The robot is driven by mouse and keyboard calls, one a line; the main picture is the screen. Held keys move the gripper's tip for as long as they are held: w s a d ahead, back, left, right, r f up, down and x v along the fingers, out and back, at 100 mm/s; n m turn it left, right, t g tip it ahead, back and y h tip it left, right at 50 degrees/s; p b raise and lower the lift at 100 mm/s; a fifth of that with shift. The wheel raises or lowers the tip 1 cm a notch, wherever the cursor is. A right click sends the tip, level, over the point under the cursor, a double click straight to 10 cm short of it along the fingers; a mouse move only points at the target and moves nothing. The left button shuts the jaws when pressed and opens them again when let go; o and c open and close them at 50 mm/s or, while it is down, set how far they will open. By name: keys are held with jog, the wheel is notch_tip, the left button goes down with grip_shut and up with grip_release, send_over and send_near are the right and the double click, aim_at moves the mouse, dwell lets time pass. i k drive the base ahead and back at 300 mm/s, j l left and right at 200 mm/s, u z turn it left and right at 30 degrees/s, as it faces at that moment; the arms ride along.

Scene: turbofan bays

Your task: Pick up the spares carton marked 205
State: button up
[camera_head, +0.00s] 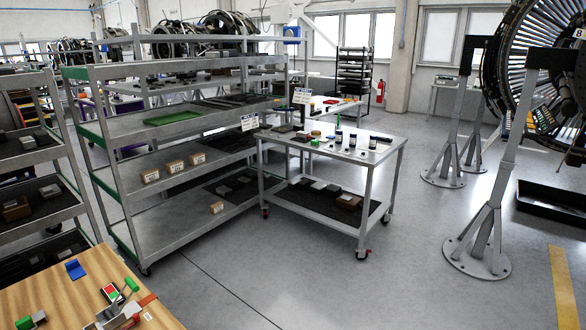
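Several small brown cartons with pale labels stand on the grey metal shelf rack (140,208) left of centre. On its middle shelf are a left carton (150,176), a middle carton (175,167) and a right carton (198,158). One more carton (216,208) stands alone on the shelf below. The labels are too small to read, so I cannot tell which carton is marked 205. My gripper is not in view.
A wheeled cart (345,160) with bottles and small parts stands right of the rack. A wooden bench (60,300) with tools fills the lower left. An engine stand (480,245) is at the right. The grey floor (330,290) in front of the cart is clear.

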aim_at(198, 159)
jog(key=i+j+z, duration=0.1)
jog(key=i+z, duration=0.15)
jog(key=i, duration=1.3)
jog(key=i+j+u, duration=0.1)
jog(key=i+u, duration=0.3)
jog(key=i, duration=0.15)
jog(key=i+l+u, duration=0.15)
jog(key=i+u, duration=0.2)
jog(key=i, duration=0.25)
jog(key=i+j, duration=0.85)
jog(key=i, duration=0.15)
jog(key=i+j+z, duration=0.25)
jog(key=j, duration=0.25)
jog(key=i, duration=0.1)
